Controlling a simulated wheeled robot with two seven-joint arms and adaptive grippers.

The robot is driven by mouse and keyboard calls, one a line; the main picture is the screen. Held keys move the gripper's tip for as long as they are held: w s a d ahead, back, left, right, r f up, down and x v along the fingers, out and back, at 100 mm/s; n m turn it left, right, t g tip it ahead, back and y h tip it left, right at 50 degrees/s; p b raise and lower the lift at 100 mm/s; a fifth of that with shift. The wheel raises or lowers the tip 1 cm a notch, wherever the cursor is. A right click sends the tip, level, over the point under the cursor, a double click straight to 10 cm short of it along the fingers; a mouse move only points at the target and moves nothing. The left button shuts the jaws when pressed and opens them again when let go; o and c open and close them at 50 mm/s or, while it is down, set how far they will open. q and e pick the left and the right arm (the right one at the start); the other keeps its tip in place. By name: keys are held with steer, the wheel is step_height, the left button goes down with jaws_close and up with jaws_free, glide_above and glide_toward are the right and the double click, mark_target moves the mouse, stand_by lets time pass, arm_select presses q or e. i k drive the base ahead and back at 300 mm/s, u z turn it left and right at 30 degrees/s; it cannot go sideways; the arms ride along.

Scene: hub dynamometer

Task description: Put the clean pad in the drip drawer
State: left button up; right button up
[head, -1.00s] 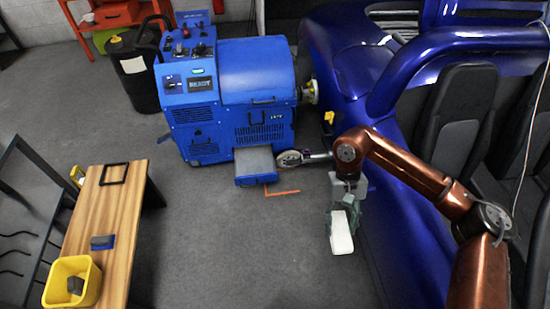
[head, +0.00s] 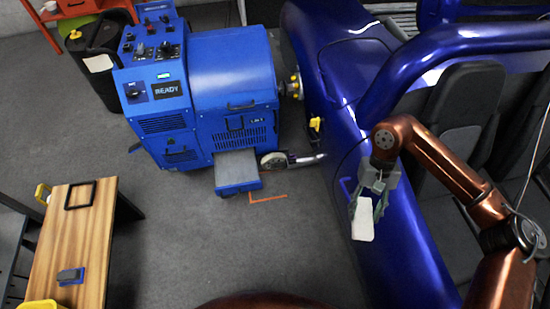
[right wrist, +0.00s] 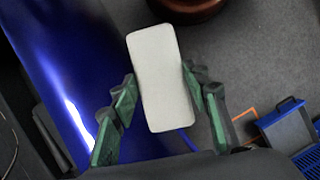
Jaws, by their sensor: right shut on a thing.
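The clean pad (head: 363,218) is a white, rounded rectangular block. My right gripper (head: 368,205) is shut on it and holds it in the air, beside the blue car's flank. In the right wrist view the pad (right wrist: 160,78) lies between the green-lined fingers (right wrist: 160,105). The drip drawer (head: 238,190) sticks out low at the front of the blue machine, with a grey top surface. It also shows at the lower right of the right wrist view (right wrist: 288,126). The right gripper is well apart from it, to its right in the head view. My left gripper is out of view.
The blue dynamometer (head: 205,90) stands left of the blue car (head: 335,110). An orange floor mark (head: 268,198) lies beside the drawer. A wooden bench (head: 75,235) bears a black frame (head: 80,181) and a dark block (head: 70,276).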

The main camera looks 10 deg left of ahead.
mark_target(237, 174)
steer(key=u, duration=0.35)
steer(key=i, duration=0.65)
steer(key=u, duration=1.1)
steer(key=i, duration=0.3)
steer(key=u, duration=0.2)
